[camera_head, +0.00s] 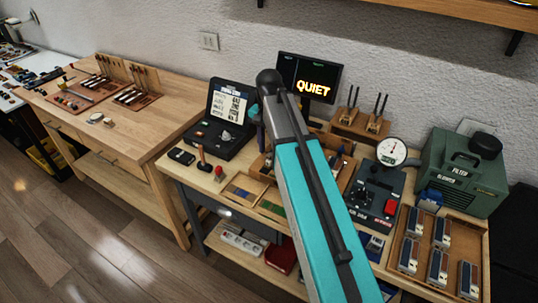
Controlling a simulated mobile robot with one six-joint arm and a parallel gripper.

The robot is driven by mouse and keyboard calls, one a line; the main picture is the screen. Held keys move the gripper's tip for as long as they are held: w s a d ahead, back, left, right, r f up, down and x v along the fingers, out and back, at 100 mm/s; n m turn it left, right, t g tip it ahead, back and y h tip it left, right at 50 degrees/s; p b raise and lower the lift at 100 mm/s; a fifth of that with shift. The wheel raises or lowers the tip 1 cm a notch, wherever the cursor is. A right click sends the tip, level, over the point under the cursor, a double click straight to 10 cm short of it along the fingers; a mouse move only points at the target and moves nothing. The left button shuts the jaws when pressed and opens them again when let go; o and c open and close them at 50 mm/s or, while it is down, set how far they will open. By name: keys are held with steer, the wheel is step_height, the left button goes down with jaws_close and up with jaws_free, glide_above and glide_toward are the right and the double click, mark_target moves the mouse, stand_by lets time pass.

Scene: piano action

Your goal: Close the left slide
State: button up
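I cannot pick out the left slide with certainty. A dark fixture (371,197) with a black knob stands right of my arm on the right bench. A wooden tray (452,230) at the bench's right end holds several grey and blue blocks (438,268). My turquoise arm crosses the middle of the view and covers part of the bench, including the fixture's left surroundings. My gripper does not show clearly, so its opening and what it touches cannot be seen.
A green filter box (462,172) and a round dial gauge (391,152) stand at the back right. A screen reading QUIET (309,78) is behind my arm. An open black case (222,120) is to the left. A longer bench (140,130) holds tool racks.

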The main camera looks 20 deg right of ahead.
step_height(320, 180, up, 10)
steer(key=b, duration=0.1)
steer(key=shift+f+b, duration=0.2)
steer(key=shift+b, duration=0.15)
stand_by(0.4)
